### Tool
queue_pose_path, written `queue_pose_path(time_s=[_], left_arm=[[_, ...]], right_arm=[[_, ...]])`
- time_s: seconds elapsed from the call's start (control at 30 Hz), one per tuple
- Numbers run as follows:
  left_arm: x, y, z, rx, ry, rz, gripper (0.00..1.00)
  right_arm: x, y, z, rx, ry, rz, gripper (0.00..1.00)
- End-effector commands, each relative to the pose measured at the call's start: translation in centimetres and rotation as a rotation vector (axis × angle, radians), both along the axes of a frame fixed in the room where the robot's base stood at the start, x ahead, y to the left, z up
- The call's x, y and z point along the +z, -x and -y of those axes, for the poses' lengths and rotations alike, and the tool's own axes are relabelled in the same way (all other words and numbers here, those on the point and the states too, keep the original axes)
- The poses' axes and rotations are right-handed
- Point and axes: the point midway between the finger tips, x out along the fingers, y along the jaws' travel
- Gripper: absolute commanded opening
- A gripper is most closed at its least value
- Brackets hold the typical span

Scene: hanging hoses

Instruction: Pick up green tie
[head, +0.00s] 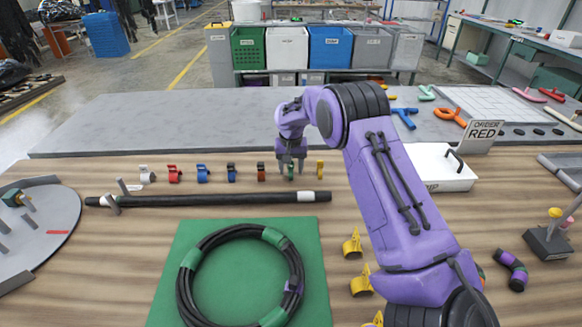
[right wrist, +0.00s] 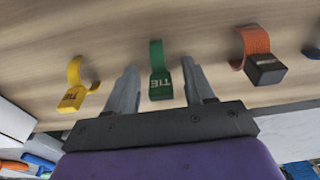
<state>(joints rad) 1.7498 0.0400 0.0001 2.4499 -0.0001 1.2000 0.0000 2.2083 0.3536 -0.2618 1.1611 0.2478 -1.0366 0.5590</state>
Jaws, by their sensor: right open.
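The green tie (right wrist: 160,70) stands on the wooden table. In the right wrist view it lies between the two grey fingers of my right gripper (right wrist: 162,88), with a gap on both sides. The gripper is open and holds nothing. In the head view my right gripper (head: 291,162) points down at the row of ties, and the green tie (head: 291,172) is partly hidden by the fingers. My left gripper is not in view.
A yellow tie (head: 320,169) and a black-and-orange tie (head: 261,171) stand close on either side. A long black hose (head: 215,199) lies in front of the row. A coiled hose (head: 200,252) rests on a green mat (head: 245,262). A white box (head: 440,165) is at the right.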

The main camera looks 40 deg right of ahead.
Motion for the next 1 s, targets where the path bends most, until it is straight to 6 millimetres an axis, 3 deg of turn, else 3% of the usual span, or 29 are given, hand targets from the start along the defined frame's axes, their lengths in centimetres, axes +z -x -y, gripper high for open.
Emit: queue_pose_path(time_s=[0.17,0.33,0.73,0.9,1.0], left_arm=[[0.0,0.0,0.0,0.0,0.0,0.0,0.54],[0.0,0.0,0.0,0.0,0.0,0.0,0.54],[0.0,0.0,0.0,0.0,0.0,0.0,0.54],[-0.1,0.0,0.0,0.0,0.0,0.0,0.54],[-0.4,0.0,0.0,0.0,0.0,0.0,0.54]], right_arm=[[0.0,-0.1,0.0,0.0,0.0,0.001,0.53],[0.0,0.0,0.0,0.0,0.0,0.001,0.01],[0.6,-0.1,0.0,-0.001,0.0,0.002,0.0],[3.2,-0.1,0.0,-0.001,0.001,0.006,0.0],[5.5,1.9,0.1,-0.002,-0.001,0.006,0.0]])
